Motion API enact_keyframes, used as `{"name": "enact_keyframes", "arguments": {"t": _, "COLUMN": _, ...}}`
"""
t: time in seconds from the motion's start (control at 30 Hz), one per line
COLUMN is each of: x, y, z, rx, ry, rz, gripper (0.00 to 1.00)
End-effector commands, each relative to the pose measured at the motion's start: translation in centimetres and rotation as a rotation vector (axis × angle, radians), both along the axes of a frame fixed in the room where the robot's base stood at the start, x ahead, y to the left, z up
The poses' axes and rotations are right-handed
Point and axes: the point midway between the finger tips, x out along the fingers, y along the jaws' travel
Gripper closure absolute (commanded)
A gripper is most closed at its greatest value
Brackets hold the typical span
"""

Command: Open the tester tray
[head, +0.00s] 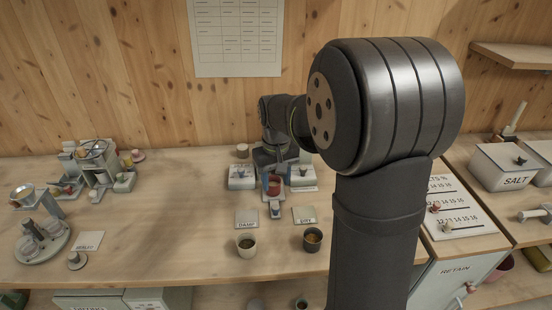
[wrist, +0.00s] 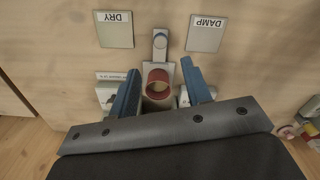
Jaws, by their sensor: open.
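The tester (head: 273,186) stands near the back middle of the bench, with a red-rimmed cup in its centre. The red cup (wrist: 158,82) also shows in the wrist view. A narrow pale piece with a round knob (wrist: 160,41) sticks out in front of it and looks like the tray's handle; the knob end also shows in the head view (head: 275,209). How far the tray is out, I cannot tell. My gripper (wrist: 160,67) is open above the tester, its blue fingers on either side of the red cup, with nothing between them seen to be held.
A DAMP card (head: 246,218) and a DRY card (head: 304,214) lie in front of the tester, each with a small cup before it. White boxes (head: 241,176) flank the tester. Other apparatus (head: 95,165) stands left. A SALT bin (head: 507,166) stands right.

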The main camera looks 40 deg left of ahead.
Motion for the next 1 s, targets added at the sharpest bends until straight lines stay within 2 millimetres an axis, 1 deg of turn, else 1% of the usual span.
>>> {"name": "enact_keyframes", "arguments": {"t": 0.03, "x": 0.0, "y": 0.1, "z": 1.4, "rx": 0.004, "ry": -0.003, "rz": 0.0, "gripper": 0.56}}
{"name": "enact_keyframes", "arguments": {"t": 0.2, "x": 0.0, "y": 0.0, "z": 4.9, "rx": 0.003, "ry": -0.003, "rz": 0.0, "gripper": 0.56}}
{"name": "enact_keyframes", "arguments": {"t": 0.3, "x": 0.0, "y": 0.0, "z": 6.3, "rx": 0.002, "ry": -0.001, "rz": 0.0, "gripper": 0.56}}
{"name": "enact_keyframes", "arguments": {"t": 0.4, "x": 0.0, "y": 0.0, "z": 7.2, "rx": 0.001, "ry": 0.0, "rz": 0.0, "gripper": 0.56}}
{"name": "enact_keyframes", "arguments": {"t": 0.57, "x": 0.0, "y": 0.0, "z": 7.7, "rx": -0.001, "ry": 0.0, "rz": 0.0, "gripper": 0.56}}
{"name": "enact_keyframes", "arguments": {"t": 1.0, "x": 0.0, "y": 0.0, "z": 7.6, "rx": -0.001, "ry": 0.0, "rz": 0.0, "gripper": 0.56}}
